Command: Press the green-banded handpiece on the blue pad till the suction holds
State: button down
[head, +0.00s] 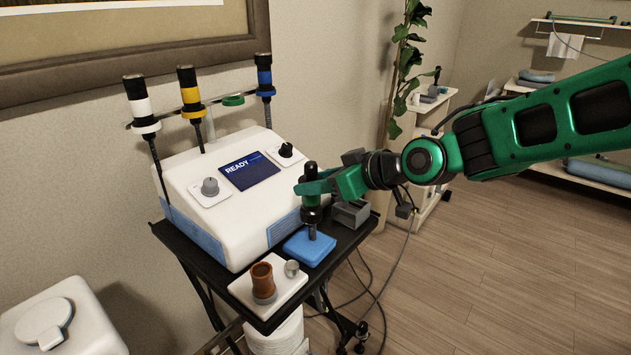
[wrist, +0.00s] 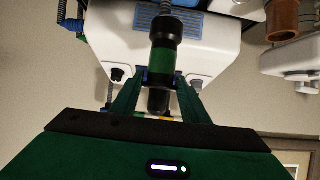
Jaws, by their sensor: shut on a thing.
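The green-banded handpiece (head: 311,216) is black and upright over the blue pad (head: 308,250) on the black cart top. Its thin grey tip meets the pad's surface in the head view, but I cannot tell whether it presses or hovers just above. My gripper (head: 315,187) is shut around the handpiece's upper body. In the wrist view, the handpiece (wrist: 163,60) with its green band stands between the two fingers of my gripper (wrist: 163,95). The pad is not clear in the wrist view.
A white machine (head: 235,185) with a READY screen stands left of the pad. White, yellow and blue-banded handpieces hang behind it, beside an empty green ring (head: 233,100). A white tray (head: 245,292) with a brown cup (head: 262,280) lies in front. A grey block (head: 350,214) sits right.

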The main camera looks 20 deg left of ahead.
aim_at(316, 210)
jog(key=shift+s+a, duration=0.2)
jog(key=shift+a, duration=0.05)
jog(key=shift+f, duration=2.4)
jog(key=shift+f, duration=0.1)
jog(key=shift+f, duration=0.3)
jog(key=shift+f, duration=0.75)
dwell(4.2)
